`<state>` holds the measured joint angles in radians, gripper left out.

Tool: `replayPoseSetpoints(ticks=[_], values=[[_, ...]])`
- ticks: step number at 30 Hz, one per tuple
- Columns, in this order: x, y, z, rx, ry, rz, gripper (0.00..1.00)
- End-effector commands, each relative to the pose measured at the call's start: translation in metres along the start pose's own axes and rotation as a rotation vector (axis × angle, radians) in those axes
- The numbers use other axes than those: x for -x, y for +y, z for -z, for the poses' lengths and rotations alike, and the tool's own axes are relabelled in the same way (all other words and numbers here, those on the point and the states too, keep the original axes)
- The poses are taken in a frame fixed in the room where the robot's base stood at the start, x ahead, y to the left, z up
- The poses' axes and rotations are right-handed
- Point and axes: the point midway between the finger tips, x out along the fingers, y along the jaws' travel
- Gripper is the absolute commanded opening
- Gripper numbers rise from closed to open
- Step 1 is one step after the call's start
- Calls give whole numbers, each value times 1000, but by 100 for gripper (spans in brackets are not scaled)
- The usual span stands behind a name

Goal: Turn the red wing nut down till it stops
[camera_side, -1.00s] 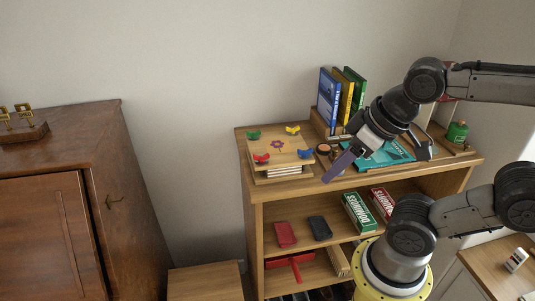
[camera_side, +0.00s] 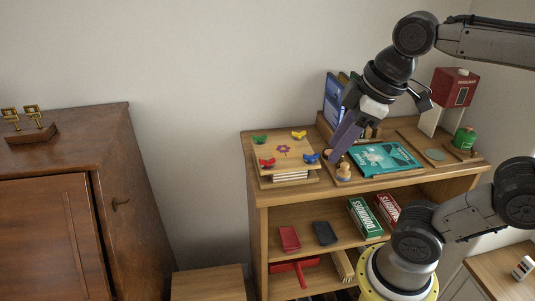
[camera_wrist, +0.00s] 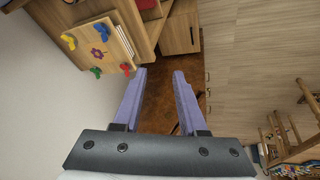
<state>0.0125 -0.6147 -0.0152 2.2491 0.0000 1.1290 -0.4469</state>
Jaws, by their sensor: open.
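The red wing nut (camera_side: 267,162) sits at the front left corner of a wooden flower press (camera_side: 285,164) on the shelf top. In the wrist view the red wing nut (camera_wrist: 96,72) is at the lower edge of the press, left of my fingers. Green (camera_side: 260,139), yellow (camera_side: 299,135) and blue (camera_side: 311,157) wing nuts mark the other corners. My gripper (camera_side: 335,156), with purple fingers, is to the right of the press, apart from the red nut. In the wrist view its fingers (camera_wrist: 160,74) are spread with nothing between them.
Upright books (camera_side: 333,95) stand behind my gripper. A green canister (camera_side: 464,138) and red box (camera_side: 455,87) are at the far right. Space above the press is clear.

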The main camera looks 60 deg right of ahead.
Motion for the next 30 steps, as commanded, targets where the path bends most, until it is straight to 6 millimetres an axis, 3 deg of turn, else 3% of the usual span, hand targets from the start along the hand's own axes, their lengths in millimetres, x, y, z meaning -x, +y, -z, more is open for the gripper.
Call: replayPoseSetpoints(ticks=[8,16,21,30], values=[[14,46,70,265,-133,75,41],[-19,98,130,384,-249,175,41],[-50,117,144,361,-293,208,41],[-78,119,137,346,-325,234,41]])
